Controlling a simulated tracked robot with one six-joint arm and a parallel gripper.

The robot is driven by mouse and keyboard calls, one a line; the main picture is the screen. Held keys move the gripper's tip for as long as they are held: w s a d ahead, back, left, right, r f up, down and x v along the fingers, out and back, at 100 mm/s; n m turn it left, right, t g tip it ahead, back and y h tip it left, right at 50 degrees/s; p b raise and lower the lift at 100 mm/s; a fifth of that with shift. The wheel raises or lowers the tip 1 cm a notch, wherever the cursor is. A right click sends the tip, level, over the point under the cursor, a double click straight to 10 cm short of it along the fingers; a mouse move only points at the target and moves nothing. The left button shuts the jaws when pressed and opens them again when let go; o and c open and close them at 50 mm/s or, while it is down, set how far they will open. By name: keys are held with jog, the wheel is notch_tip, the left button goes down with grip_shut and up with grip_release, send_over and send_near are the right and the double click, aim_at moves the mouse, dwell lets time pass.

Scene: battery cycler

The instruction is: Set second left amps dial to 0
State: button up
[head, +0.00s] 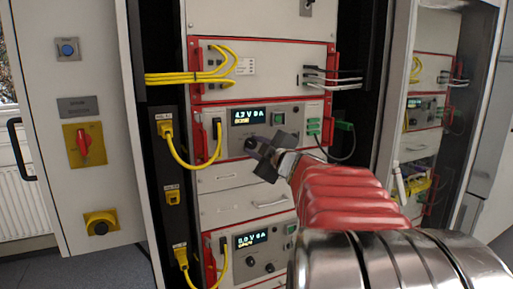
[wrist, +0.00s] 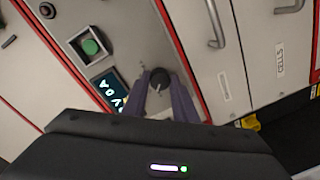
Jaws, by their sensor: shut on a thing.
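The upper cycler unit (head: 300,113) has a lit display (head: 248,116) that seems to read a voltage and 0 A; the display also shows in the wrist view (wrist: 110,90), partly covered by my gripper. My gripper (head: 258,150) is at the panel just below this display. In the wrist view, a round black dial (wrist: 159,77) with a pale pointer line sits between my fingertips (wrist: 160,88), which are shut on it. In the head view my gripper hides this dial. Any second dial on this unit is hidden.
A green button (head: 278,118) is right of the display. Drawer handles (wrist: 212,20) stand out nearby.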

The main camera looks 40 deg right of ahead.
jog(key=shift+a+f+n, duration=0.1)
jog(key=shift+n, duration=1.5)
jog(key=o, duration=1)
jog(key=shift+o, duration=0.2)
jog(key=shift+s+a, duration=0.1)
jog(key=shift+s, duration=0.5)
jog(key=v, duration=1.2)
jog(key=shift+s+a, duration=0.15)
jog(key=shift+s, duration=0.05)
